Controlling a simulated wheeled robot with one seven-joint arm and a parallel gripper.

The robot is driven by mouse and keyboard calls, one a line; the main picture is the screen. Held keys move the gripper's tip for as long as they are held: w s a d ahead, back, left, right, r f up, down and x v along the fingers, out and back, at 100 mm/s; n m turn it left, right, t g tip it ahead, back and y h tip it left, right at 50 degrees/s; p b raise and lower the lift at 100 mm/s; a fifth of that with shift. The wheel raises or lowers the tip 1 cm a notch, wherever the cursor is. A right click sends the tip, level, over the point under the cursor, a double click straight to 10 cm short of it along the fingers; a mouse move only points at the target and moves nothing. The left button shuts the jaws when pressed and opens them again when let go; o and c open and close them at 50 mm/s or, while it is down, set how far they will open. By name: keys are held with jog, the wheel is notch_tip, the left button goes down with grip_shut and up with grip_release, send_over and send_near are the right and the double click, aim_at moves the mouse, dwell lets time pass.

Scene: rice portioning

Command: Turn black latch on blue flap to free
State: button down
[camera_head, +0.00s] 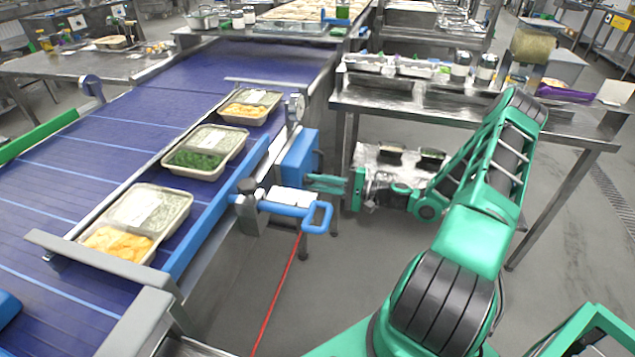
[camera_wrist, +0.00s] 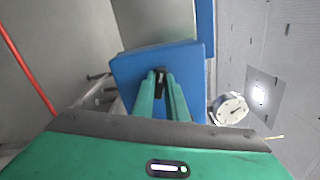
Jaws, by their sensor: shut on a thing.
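The blue flap (camera_head: 299,157) is a box-like blue panel at the right side of the conveyor, and its face fills the middle of the wrist view (camera_wrist: 130,72). The black latch (camera_wrist: 161,78) is a small dark piece on that face. My gripper (camera_head: 312,183) reaches the flap from the right. In the wrist view its two green fingers (camera_wrist: 161,84) are shut on the latch, one on each side. The fingers hide part of the latch, and I cannot make it out in the head view. How far it is turned is not clear.
A blue loop handle (camera_head: 322,216) sticks out just below my fingers. A round dial (camera_head: 297,106) stands above the flap. Several filled trays (camera_head: 197,151) line the blue conveyor (camera_head: 100,135). A red cable (camera_head: 278,295) hangs below. A steel table (camera_head: 440,112) stands behind my arm.

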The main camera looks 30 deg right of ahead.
jog(key=shift+f+n, duration=0.1)
jog(key=shift+n, duration=1.7)
jog(key=c, duration=1.8)
grip_release()
jog(key=shift+o, duration=0.2)
jog(key=v, duration=1)
jog(key=shift+s+d, duration=0.2)
jog(key=shift+d, duration=0.05)
